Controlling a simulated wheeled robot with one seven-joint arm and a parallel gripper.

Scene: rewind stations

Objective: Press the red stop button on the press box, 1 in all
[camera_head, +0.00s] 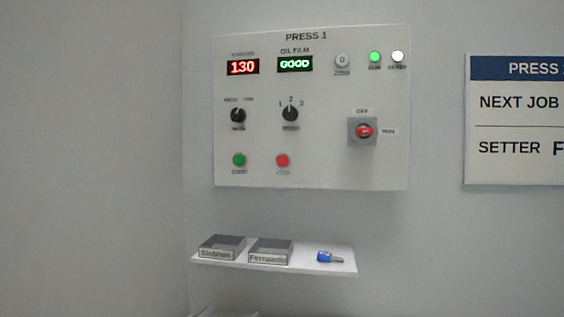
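The press box (330,140) is a pale panel headed PRESS 1, fixed to the wall. Its red stop button (282,160) is at the lower middle-left, right of a green button (239,160). The red number display (242,67) reads 130. The oil film display (295,64) reads GOOD in green. A green lamp (375,57) and a white lamp (397,57) look lit at the upper right. My gripper is not in view.
A white shelf (310,265) below the box holds two grey trays, labelled Siobhan (220,247) and Fernando (269,252), and a blue key (329,257). A red rotary switch (364,131) and two black knobs are on the box. A notice (515,120) hangs at right.

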